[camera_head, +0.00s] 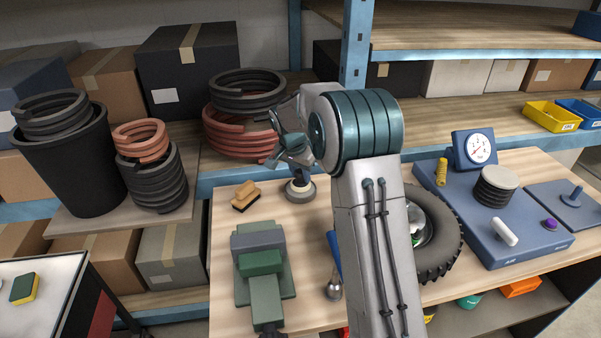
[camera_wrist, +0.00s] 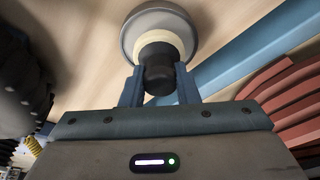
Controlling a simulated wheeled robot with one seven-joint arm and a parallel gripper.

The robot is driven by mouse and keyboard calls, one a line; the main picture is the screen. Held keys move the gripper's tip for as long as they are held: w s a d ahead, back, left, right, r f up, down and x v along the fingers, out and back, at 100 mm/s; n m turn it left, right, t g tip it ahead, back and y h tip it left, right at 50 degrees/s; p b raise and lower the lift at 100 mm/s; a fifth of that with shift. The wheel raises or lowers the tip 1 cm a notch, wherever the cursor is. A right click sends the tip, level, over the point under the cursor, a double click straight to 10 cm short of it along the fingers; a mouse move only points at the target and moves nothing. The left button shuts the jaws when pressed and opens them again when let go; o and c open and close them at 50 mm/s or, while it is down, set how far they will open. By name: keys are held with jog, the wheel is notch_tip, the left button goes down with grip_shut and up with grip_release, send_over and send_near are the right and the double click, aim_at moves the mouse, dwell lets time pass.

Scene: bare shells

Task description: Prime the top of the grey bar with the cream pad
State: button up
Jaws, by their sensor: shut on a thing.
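The cream pad (camera_head: 299,185) has a dark knob on top and stands at the back of the wooden bench. It also shows in the wrist view (camera_wrist: 157,44), against a round grey dish (camera_wrist: 130,36). I cannot tell whether the pad is lifted off the dish. My gripper (camera_head: 301,174) is shut on the pad's dark knob, with one blue finger on each side in the wrist view (camera_wrist: 158,90). A grey bar (camera_head: 257,239) lies across the green vise (camera_head: 262,263), left and nearer than the pad. Its top looks bare.
A wooden-backed brush (camera_head: 246,193) lies left of the dish. A metal-ended tool (camera_head: 334,289) lies right of the vise. A blue panel with a gauge (camera_head: 478,148) covers the right side. A shelf edge runs behind.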

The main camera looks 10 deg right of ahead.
aim_at(299, 171)
jog(key=shift+f+b, duration=0.4)
jog(key=shift+f, duration=0.05)
dwell(1.5)
jog(key=shift+r+p, duration=2)
jog(key=shift+r, duration=1.6)
jog(key=shift+a, duration=0.1)
